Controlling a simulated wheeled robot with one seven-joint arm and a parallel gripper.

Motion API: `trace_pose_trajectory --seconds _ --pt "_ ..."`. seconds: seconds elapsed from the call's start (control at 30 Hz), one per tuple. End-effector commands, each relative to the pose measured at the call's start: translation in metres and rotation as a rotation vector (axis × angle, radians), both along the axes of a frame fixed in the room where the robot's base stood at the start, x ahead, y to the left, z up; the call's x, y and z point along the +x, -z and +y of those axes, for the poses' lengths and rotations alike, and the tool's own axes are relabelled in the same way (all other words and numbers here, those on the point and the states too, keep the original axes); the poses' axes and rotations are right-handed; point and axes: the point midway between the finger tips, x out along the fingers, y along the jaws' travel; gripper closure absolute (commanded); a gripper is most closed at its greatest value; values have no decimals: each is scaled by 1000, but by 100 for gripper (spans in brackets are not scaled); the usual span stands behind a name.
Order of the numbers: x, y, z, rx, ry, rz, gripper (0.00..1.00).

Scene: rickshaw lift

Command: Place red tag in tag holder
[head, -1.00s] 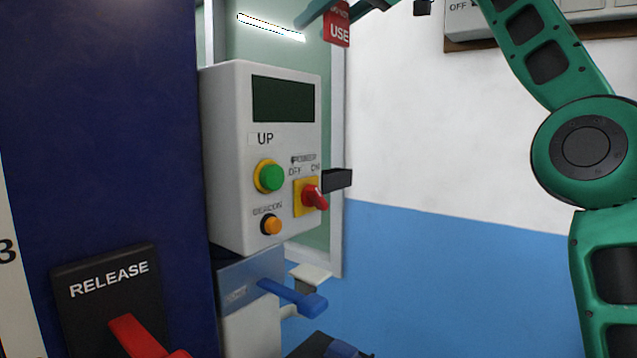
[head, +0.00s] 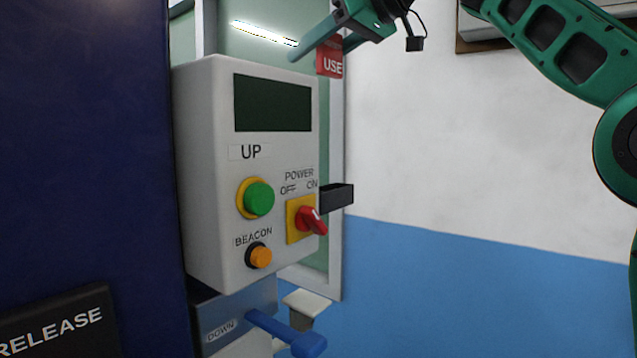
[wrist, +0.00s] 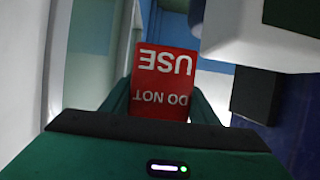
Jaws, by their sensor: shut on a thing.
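The red tag (head: 329,64), lettered "USE" in white, hangs at the top of the head view. My gripper (head: 322,44) is shut on it, above and behind the top right of the control box. In the wrist view the tag (wrist: 164,80) reads "DO NOT USE" upside down between my green fingers. A small black box-like piece (head: 336,198), which looks like the tag holder, sticks out from the box's right side beside the power switch. The tag is above this holder and apart from it. A dark block (wrist: 255,94), possibly the holder, shows at right in the wrist view.
The white control box (head: 205,150) carries a green UP button (head: 258,198), a red power switch (head: 311,220) and an orange beacon button (head: 261,257). A blue DOWN lever (head: 290,335) is below. A dark blue column (head: 85,150) stands left. Open space lies right, before the wall.

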Motion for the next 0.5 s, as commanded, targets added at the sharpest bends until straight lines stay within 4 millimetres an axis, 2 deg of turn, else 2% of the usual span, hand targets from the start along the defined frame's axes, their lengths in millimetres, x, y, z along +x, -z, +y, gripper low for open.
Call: trace_pose_trajectory --seconds 0.5 --pt "-2 61 0 4 1 2 68"
